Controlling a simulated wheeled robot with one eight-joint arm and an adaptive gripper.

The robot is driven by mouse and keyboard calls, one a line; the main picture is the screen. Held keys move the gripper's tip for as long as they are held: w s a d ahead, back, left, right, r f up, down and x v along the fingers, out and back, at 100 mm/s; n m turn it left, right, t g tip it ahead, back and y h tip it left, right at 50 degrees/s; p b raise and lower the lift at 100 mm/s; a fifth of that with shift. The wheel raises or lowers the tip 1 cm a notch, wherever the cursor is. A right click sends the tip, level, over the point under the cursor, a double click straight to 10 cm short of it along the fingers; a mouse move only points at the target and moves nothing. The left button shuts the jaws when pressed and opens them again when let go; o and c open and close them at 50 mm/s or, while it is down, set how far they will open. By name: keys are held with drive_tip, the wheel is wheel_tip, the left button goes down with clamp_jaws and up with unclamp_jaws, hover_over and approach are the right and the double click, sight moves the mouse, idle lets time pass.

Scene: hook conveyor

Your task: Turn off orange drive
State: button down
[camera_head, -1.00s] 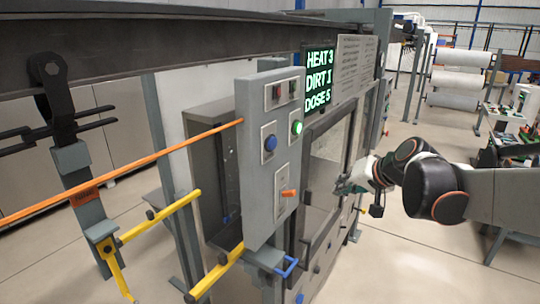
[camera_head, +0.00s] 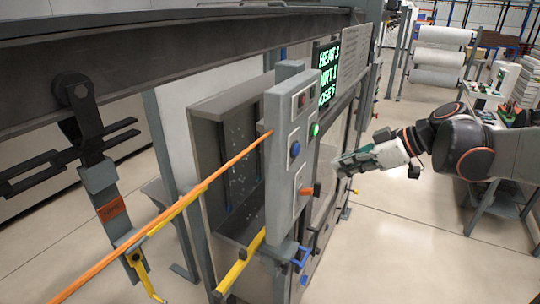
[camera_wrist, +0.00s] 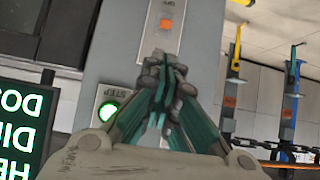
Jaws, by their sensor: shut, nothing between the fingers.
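The grey control panel (camera_head: 285,150) stands upright in the middle of the head view, seen at a steep angle. Its orange switch (camera_head: 306,191) sticks out to the right, low on the panel face. My gripper (camera_head: 340,162) is shut and empty, in front of the panel, to the right of and slightly above the switch in the head view. In the wrist view my gripper (camera_wrist: 165,68) covers part of the panel; I see no contact with the switch.
The green-lettered display (camera_head: 328,72) is behind. An orange bar (camera_head: 160,222) and yellow rails (camera_head: 240,264) lie left of the panel.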

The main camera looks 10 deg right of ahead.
sight(307, 192)
idle(0.3)
drive_tip(key=p+x, duration=0.1)
drive_tip(key=x, duration=0.9)
drive_tip(key=shift+s+d+f+t+y+b, duration=0.5)
drive_tip(key=shift+y+b, duration=0.4)
drive_tip(key=shift+b, duration=1.2)
drive_tip(key=t+y+b, duration=0.1)
drive_tip(key=b, duration=0.2)
drive_tip(key=d+f+t+y+b, duration=0.1)
drive_tip(key=b, duration=0.2)
drive_tip(key=s+f+t+y+b, duration=0.1)
drive_tip(key=y+b, duration=0.1)
drive_tip(key=b, duration=0.1)
drive_tip(key=shift+d+f+b, duration=0.1)
drive_tip(key=shift+d+b, duration=0.1)
drive_tip(key=shift+b, duration=0.2)
